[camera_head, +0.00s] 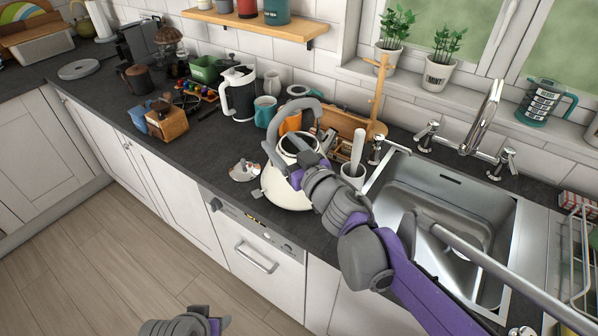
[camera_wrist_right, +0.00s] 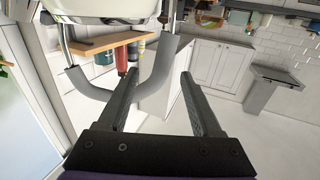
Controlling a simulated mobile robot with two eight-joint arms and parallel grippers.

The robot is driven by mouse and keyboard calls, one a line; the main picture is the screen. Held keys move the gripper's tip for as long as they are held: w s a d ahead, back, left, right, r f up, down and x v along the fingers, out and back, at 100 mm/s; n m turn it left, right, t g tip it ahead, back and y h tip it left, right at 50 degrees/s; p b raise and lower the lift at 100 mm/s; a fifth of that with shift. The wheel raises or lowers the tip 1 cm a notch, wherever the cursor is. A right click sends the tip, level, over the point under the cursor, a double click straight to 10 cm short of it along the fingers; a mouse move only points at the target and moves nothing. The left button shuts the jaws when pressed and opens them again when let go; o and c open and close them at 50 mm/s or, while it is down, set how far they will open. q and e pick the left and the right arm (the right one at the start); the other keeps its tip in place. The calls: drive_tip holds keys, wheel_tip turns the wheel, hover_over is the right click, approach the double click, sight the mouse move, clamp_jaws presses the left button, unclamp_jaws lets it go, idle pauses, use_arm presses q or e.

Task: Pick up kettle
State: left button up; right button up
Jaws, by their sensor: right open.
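The cream kettle (camera_head: 284,190) stands on the dark worktop left of the sink, with a grey arched handle (camera_head: 292,108) over its top. My right gripper (camera_head: 303,165) is at the kettle's upper right side and partly covers it. In the right wrist view the kettle body (camera_wrist_right: 115,8) fills the top edge. There the curved grey handle reaches in among the right gripper's spread fingers (camera_wrist_right: 163,62), and part of it lies between them. I cannot tell whether they touch. My left gripper (camera_head: 186,323) shows only in part at the bottom edge, low over the floor.
A white jug (camera_head: 238,93), a teal mug (camera_head: 265,111) and an orange item (camera_head: 291,122) stand behind the kettle. A small patterned piece (camera_head: 244,171) lies left of it.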

drive_tip(key=p+x, duration=0.1)
drive_tip(key=x, duration=0.6)
drive_tip(key=shift+w+a, duration=0.15)
drive_tip(key=shift+w, duration=0.2)
drive_tip(key=shift+f, duration=0.15)
clamp_jaws()
idle(1.0)
